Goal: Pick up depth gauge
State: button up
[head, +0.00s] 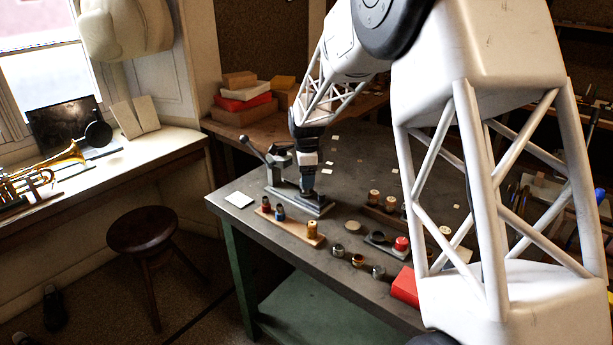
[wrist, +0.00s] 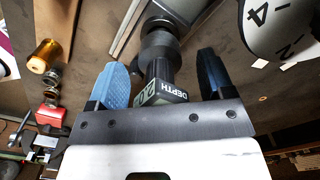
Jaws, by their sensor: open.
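The depth gauge (wrist: 164,94) is in the wrist view, a dark cylindrical thing with a label reading "DEPTH" and "20". It lies between the two blue fingers of my gripper (wrist: 160,62), with a visible gap on each side. My gripper is open, and no finger appears to press on the gauge. In the head view my gripper (head: 308,194) points down at the workbench, over the base plate of a lever tool. I cannot make out the gauge there; my gripper seems to hide it.
The lever tool (head: 278,160) stands close beside my gripper on the workbench (head: 345,225). A wooden strip (head: 290,226) with small spools is in front. Several rings, a red-topped item (head: 401,244) and a red box (head: 405,287) lie to the right. A stool (head: 142,230) stands left.

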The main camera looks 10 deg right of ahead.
jog(key=c, duration=1.1)
jog(key=shift+c, duration=0.2)
jog(key=shift+r, duration=0.15)
jog(key=shift+r, duration=1.4)
jog(key=shift+s+r, duration=0.25)
jog(key=s+d+r, duration=0.1)
jog(key=s, duration=1.4)
jog(key=shift+s+d+r, duration=0.15)
jog(key=shift+d+r, duration=0.05)
jog(key=shift+d, duration=0.15)
